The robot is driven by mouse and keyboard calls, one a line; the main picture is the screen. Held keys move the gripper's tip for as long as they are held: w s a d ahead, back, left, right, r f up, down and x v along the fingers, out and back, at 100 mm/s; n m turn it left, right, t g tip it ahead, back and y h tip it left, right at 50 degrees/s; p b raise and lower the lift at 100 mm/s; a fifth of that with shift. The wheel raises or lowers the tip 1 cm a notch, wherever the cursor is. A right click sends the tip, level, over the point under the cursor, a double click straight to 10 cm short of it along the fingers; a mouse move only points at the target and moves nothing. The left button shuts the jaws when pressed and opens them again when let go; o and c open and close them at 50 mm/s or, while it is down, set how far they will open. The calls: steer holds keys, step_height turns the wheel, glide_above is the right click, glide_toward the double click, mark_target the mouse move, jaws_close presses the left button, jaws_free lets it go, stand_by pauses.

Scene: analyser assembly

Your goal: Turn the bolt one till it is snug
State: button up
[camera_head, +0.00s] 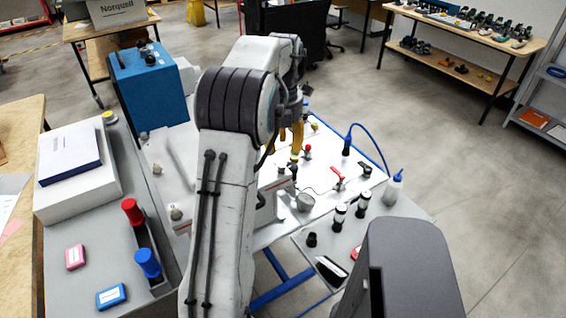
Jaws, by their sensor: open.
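My arm fills the middle of the picture, and its wrist hangs over the white work panel (325,158). My gripper (292,147) shows small, with yellow-orange fingers pointing down, partly hidden behind the arm. It is open, and I see nothing held in it. I cannot pick out bolt one; it may be hidden by my arm or too small to tell. Whether the fingers touch anything below is also unclear.
A squeeze bottle (393,188) stands at the right edge. A blue box (150,88) stands left. Open floor lies to the right.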

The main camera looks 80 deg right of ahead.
mark_target(282, 168)
steer(key=shift+f, duration=3.35)
steer(key=shift+o, duration=0.2)
jaws_close()
